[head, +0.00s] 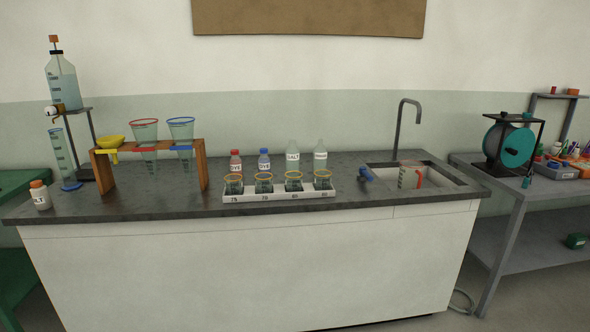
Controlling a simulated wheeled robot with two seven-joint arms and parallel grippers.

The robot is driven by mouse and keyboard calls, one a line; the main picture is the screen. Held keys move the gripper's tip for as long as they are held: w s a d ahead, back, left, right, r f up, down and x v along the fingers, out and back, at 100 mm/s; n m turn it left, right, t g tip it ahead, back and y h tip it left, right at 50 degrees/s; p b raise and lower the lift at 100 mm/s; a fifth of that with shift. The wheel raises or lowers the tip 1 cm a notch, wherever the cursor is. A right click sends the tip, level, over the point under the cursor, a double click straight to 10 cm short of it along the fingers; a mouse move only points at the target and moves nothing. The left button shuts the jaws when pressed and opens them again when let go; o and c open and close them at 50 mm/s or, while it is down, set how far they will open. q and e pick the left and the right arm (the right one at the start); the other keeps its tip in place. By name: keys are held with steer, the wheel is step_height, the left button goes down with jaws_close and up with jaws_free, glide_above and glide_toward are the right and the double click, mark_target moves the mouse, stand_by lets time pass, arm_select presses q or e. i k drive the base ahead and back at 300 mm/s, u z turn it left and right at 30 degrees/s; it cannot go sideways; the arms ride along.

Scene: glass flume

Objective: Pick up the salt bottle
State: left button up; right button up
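A small white bottle with an orange cap (41,196) stands upright at the far left front corner of the dark worktop, close to the edge. Its label is partly turned away, and the letters "LT" show. A clear bottle (293,154) stands behind the white rack, and its small label also seems to read "SALT". Neither of my grippers is in the head view.
A wooden stand (201,166) with funnels is right of the orange-capped bottle. A white rack (280,196) of beakers sits mid-counter, with a red-capped bottle (235,161), a blue-capped bottle (264,160) and another clear bottle (320,155) behind. A sink (448,180) is at right.

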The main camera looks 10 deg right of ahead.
mark_target(293, 154)
steer(key=z, duration=0.7)
steer(key=i, duration=1.9)
steer(key=u, duration=0.75)
